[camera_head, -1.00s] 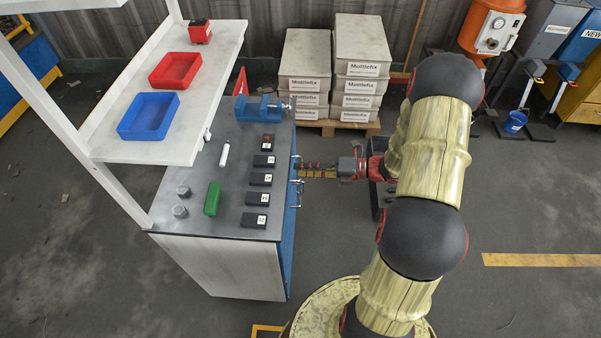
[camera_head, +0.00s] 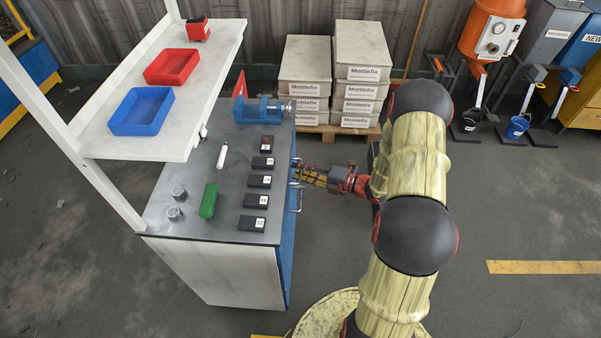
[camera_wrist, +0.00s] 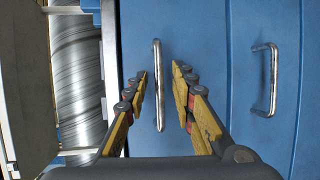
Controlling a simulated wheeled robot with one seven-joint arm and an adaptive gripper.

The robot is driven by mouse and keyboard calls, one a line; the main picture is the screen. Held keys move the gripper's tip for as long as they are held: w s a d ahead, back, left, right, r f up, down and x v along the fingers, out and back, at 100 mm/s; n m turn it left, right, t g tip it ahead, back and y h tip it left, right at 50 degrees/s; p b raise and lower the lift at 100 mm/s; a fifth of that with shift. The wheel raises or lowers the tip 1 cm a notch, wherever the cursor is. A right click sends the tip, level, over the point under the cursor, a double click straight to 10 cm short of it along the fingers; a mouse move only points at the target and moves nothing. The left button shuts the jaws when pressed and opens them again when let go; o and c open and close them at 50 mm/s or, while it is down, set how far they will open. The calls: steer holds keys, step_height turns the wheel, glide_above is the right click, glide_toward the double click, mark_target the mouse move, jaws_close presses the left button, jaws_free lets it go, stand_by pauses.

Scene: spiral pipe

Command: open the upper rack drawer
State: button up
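The workbench (camera_head: 215,265) has a blue drawer front (camera_head: 287,262) on its right side. In the wrist view, a blue drawer (camera_wrist: 210,30) carries an upright-looking silver bar handle (camera_wrist: 158,85). My gripper (camera_wrist: 159,70) is open, with one yellow-padded finger on each side of this handle. A gap shows on both sides; I see no clear contact. A second blue panel with another silver handle (camera_wrist: 270,80) lies to the right. In the head view my gripper (camera_head: 300,174) is at the drawer front and partly hides the handles. The drawers look shut.
The worktop holds black boxes (camera_head: 257,200), a green block (camera_head: 209,200) and a blue vise (camera_head: 262,110). A white shelf (camera_head: 200,110) stands above it with red and blue trays. Stacked Mottlefix boxes (camera_head: 360,70) stand behind.

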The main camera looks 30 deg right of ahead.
steer(key=shift+c, duration=1.2)
steer(key=c, duration=0.4)
jaws_close()
